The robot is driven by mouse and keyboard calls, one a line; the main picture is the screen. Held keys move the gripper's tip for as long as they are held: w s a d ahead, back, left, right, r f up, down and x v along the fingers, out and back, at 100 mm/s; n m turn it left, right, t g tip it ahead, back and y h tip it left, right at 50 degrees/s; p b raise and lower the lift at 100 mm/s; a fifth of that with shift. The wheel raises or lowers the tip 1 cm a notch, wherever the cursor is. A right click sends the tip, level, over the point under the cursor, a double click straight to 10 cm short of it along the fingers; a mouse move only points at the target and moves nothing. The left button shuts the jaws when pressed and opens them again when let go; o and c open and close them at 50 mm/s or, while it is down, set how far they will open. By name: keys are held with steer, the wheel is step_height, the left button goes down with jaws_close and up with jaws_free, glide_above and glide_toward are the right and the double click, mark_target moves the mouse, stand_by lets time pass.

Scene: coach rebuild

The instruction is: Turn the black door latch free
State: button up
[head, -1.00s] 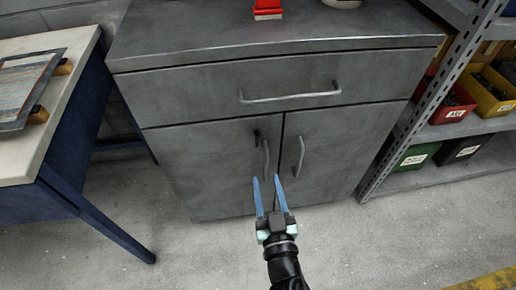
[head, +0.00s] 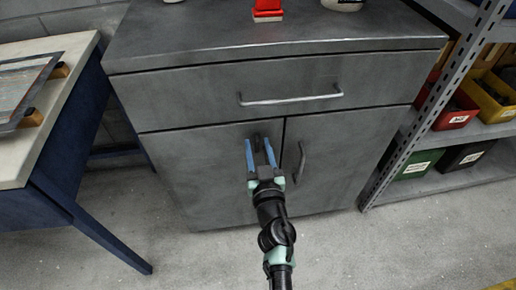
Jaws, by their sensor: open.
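The black latch (head: 257,138) is a small dark piece on the upper right of the cabinet's left door (head: 200,180), beside the gap between the two doors. My gripper (head: 258,144) has its two blue fingers apart, with the tips at the latch, one on either side of it in the picture. I cannot tell whether the fingers touch it. My gripper hides the left door's handle. The right door's curved handle (head: 300,162) shows to the right of my gripper. Both doors look shut.
A drawer with a bar handle (head: 290,100) is above the doors. A red object (head: 267,10) stands on the cabinet top. A blue-legged table (head: 60,150) is at left. A metal shelf with coloured bins (head: 455,110) is at right. The floor in front is clear.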

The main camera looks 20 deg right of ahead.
jaws_close()
steer(key=shift+n, duration=0.4)
steer(key=n, duration=0.3)
steer(key=shift+a, duration=0.1)
steer(key=n, duration=0.4)
steer(key=shift+a+n, duration=0.1)
steer(key=shift+n, duration=0.2)
steer(key=n, duration=0.4)
steer(key=shift+f+n, duration=0.15)
steer(key=shift+n, duration=0.15)
steer(key=shift+a+n+b, duration=0.1)
steer(key=shift+n+b, duration=0.2)
steer(key=shift+n, duration=1.6)
